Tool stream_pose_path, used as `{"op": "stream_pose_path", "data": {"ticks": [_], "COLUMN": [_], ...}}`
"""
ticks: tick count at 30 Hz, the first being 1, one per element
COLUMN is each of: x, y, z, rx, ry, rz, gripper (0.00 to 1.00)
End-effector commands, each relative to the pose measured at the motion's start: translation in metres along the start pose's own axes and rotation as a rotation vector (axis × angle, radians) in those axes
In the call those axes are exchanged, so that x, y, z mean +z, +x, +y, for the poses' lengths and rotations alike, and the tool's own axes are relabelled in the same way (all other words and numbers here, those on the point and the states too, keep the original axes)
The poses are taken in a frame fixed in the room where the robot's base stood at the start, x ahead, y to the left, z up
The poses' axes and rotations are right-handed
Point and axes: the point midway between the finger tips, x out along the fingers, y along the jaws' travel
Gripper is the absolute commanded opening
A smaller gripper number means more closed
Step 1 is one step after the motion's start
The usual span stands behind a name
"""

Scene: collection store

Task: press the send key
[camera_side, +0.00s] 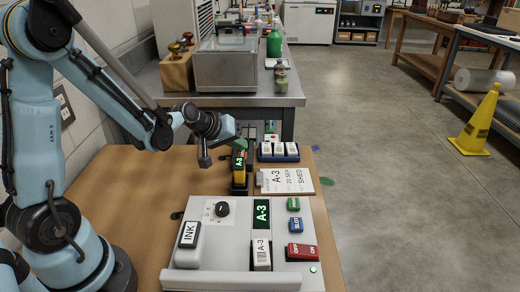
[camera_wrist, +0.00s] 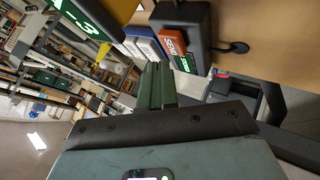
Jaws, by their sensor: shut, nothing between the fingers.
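The send key (camera_wrist: 172,44) is an orange-red key with white lettering on a dark box (camera_wrist: 188,17) in the wrist view. A green key (camera_wrist: 185,63) sits beside it. I cannot tell the gap in depth. In the side view my gripper (camera_side: 240,143) is by the yellow-black device.
The yellow-black device (camera_side: 239,181) with a green A-3 display stands near my gripper. A blue tray (camera_side: 278,158) with white blocks and a white A-3 card (camera_side: 290,181) lie to its right. A grey console (camera_side: 216,250) with INK, SLOT and ON keys fills the front.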

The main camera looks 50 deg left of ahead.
Motion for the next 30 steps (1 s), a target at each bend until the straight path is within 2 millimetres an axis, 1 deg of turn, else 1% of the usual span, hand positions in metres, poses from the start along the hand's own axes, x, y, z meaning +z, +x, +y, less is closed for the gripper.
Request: {"op": "stream_pose_path", "data": {"ticks": [9,17,30], "x": [0.0004,0.0042,0.0047], "y": [0.0005,0.0058,0.0064], "z": [-0.0004,-0.0040,-0.0045], "rx": [0.000,0.000,0.000], "ry": [0.000,0.000,0.000], "rz": [0.000,0.000,0.000], "gripper": [0.00,0.00,0.00]}}
